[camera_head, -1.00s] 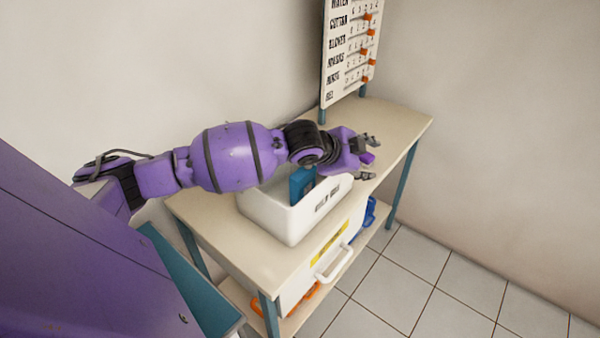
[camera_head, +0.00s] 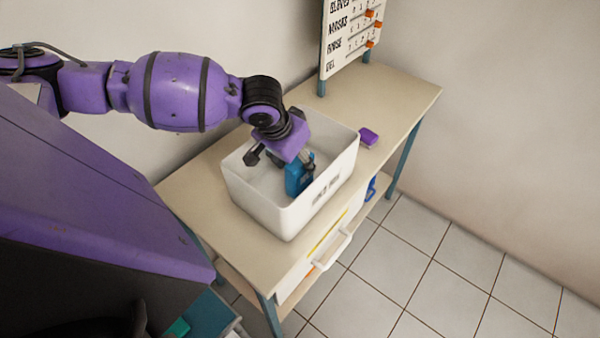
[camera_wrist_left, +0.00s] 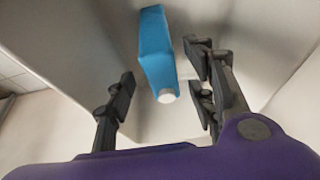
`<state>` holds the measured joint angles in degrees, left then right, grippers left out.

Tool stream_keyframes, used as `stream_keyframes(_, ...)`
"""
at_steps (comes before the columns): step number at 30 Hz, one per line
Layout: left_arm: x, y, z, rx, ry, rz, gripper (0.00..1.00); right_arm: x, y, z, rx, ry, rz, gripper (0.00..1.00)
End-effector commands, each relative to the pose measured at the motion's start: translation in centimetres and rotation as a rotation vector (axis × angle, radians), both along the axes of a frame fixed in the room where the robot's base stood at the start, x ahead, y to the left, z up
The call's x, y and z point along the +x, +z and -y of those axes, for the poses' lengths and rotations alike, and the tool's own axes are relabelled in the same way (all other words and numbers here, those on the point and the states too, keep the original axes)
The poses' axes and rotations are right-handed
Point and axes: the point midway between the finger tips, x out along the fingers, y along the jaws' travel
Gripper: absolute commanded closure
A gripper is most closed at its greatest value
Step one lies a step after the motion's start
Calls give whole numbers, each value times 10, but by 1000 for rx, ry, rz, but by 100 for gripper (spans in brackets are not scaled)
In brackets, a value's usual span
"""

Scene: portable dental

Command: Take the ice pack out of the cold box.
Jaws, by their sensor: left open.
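The cold box (camera_head: 262,212) is a white open-topped bin with dark lettering on its front, standing on the table. The blue ice pack (camera_head: 298,176) stands tilted inside it. In the left wrist view the ice pack (camera_wrist_left: 156,48) shows its white cap toward me. My left gripper (camera_head: 278,160) reaches down into the box at the ice pack. It is open, with one finger on each side of the pack in the wrist view (camera_wrist_left: 160,72); I cannot tell whether either finger touches it. My right gripper is not in view.
A small purple block (camera_head: 369,138) lies on the table (camera_head: 400,105) just right of the box. A white board with orange markers (camera_head: 345,40) stands at the back. A white drawer with a handle (camera_head: 333,250) is below the tabletop. The table's far right is clear.

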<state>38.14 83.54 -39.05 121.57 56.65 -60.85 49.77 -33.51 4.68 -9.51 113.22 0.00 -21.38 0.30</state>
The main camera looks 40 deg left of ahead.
Motion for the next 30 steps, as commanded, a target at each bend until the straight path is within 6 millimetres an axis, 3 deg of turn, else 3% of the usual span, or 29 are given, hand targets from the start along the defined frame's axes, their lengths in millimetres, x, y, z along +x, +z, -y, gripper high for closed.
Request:
stream_keyframes(6,10,-28,-1,-1,0,1,50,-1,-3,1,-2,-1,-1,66)
stream_keyframes(15,12,-31,-1,1,-2,3,51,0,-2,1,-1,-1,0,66)
stream_keyframes(26,12,-31,-1,1,-2,3,99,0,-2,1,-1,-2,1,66)
stream_keyframes(30,12,-30,-1,0,-2,5,100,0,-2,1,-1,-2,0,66)
